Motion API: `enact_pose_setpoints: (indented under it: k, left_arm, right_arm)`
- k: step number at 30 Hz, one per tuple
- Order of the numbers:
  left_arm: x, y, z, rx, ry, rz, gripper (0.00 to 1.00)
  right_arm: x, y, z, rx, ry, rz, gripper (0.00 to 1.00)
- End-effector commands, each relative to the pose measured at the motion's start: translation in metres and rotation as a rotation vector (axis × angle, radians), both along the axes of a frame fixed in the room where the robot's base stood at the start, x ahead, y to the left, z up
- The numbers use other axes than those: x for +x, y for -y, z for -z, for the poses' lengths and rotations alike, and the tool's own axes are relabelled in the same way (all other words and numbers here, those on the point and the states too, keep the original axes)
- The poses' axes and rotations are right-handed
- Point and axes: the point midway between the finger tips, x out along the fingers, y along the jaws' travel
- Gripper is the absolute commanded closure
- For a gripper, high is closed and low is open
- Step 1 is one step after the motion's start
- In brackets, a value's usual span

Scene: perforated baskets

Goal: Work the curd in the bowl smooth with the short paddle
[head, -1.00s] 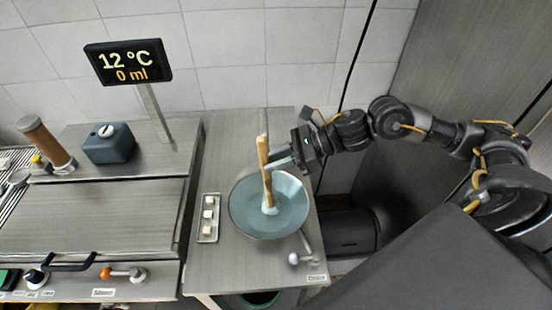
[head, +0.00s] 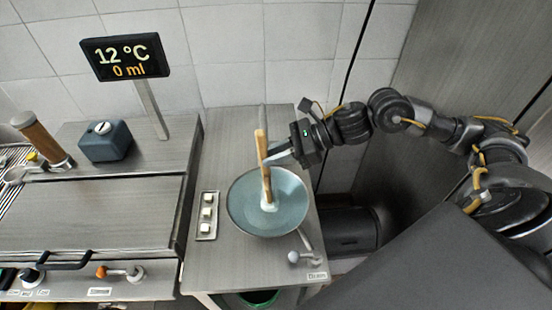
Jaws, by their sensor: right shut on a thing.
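The wide blue-grey bowl (head: 290,215) stands on the right-hand steel counter. The short wooden paddle (head: 262,148) stands nearly upright, with its lower end in the bowl. A small patch of white curd (head: 268,207) shows around the paddle's lower end, near the bowl's middle. My right gripper (head: 273,158) comes in from the right and is shut on the paddle, above the bowl's far rim. My left gripper is not in view.
A display (head: 125,58) reads 12 °C and 0 ml. A blue-grey canister (head: 105,143) stands on the left unit.

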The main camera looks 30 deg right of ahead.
Motion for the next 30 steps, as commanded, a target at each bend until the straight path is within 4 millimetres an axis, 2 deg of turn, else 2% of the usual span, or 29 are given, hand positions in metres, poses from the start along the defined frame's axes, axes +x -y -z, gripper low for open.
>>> enact_pose_setpoints:
  k: [8,22,30]
  left_arm:
    - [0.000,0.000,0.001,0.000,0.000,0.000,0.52]
    - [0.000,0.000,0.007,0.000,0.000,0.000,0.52]
    - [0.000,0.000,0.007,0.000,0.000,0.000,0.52]
  right_arm:
    - [0.001,0.001,0.001,-0.003,-0.002,0.001,1.00]
    - [-0.017,-0.006,-0.001,-0.002,-0.002,0.000,1.00]
    - [-0.017,-0.007,-0.002,-0.002,-0.001,0.001,1.00]
